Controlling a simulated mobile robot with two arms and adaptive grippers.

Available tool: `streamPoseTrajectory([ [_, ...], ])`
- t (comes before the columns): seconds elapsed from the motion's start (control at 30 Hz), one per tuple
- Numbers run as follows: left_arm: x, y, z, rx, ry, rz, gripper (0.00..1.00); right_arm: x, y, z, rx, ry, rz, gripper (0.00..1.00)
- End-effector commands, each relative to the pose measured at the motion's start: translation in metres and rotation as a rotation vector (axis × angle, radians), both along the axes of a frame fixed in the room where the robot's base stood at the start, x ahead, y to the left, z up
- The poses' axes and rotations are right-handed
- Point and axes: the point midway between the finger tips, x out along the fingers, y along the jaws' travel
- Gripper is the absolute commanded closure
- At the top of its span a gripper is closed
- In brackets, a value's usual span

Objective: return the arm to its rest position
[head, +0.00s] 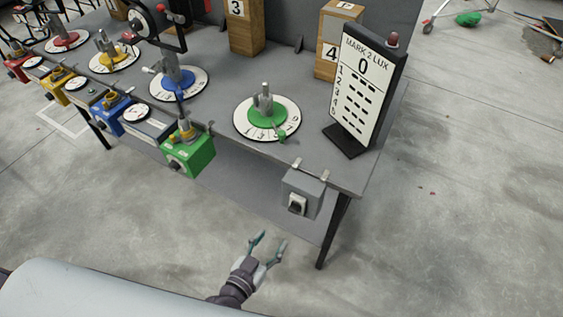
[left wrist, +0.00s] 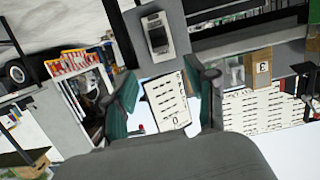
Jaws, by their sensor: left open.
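My left gripper (head: 268,246) is open and empty in the lower middle of the head view. It is in front of the grey table (head: 318,167), apart from it, with bare floor behind it in the picture. In the left wrist view its two teal-lined fingers (left wrist: 165,92) stand apart with nothing held between them. My right gripper is in neither view.
The table carries coloured dials, among them a green one (head: 267,118) and a blue one (head: 179,83). A green box (head: 190,154) and a grey switch box (head: 302,194) hang at its front edge. A score sign (head: 364,88) stands at the right. Open floor (head: 450,220) lies to the right.

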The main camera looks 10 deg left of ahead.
Motion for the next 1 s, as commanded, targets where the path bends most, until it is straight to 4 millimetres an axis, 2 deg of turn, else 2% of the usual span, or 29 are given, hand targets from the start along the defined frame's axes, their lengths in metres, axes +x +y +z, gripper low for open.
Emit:
streamPoseTrajectory([
  [0.17, 0.0, 0.0, -0.002, 0.001, 0.004, 0.0, 0.44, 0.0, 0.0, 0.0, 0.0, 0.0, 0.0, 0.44],
  [0.27, -0.003, 0.003, -0.021, 0.019, 0.039, -0.006, 0.44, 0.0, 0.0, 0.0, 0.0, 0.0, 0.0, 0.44],
  [0.37, -0.015, 0.013, -0.066, 0.059, 0.134, -0.018, 0.44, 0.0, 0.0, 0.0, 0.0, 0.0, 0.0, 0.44],
  [0.47, -0.038, 0.03, -0.131, 0.113, 0.286, -0.026, 0.44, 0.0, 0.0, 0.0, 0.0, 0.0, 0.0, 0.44],
  [0.5, -0.052, 0.038, -0.157, 0.134, 0.357, -0.028, 0.44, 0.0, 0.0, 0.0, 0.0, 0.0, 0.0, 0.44],
  [0.57, -0.075, 0.052, -0.195, 0.165, 0.465, -0.024, 0.44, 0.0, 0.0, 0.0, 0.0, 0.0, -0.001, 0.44],
  [0.6, -0.093, 0.062, -0.219, 0.184, 0.54, -0.018, 0.44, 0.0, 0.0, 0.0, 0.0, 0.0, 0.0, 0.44],
  [0.67, -0.122, 0.076, -0.251, 0.21, 0.653, -0.007, 0.44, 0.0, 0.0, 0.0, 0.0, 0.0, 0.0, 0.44],
  [0.7, -0.143, 0.086, -0.27, 0.229, 0.728, 0.003, 0.44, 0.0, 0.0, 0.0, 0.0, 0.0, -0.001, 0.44],
  [0.83, -0.211, 0.112, -0.315, 0.277, 0.949, 0.042, 0.44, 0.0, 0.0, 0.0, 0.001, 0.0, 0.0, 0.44],
  [0.9, -0.242, 0.123, -0.329, 0.3, 1.042, 0.062, 0.44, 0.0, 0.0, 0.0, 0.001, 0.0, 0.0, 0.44],
  [1.0, -0.273, 0.133, -0.339, 0.321, 1.132, 0.084, 0.44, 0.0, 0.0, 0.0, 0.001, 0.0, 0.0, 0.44],
])
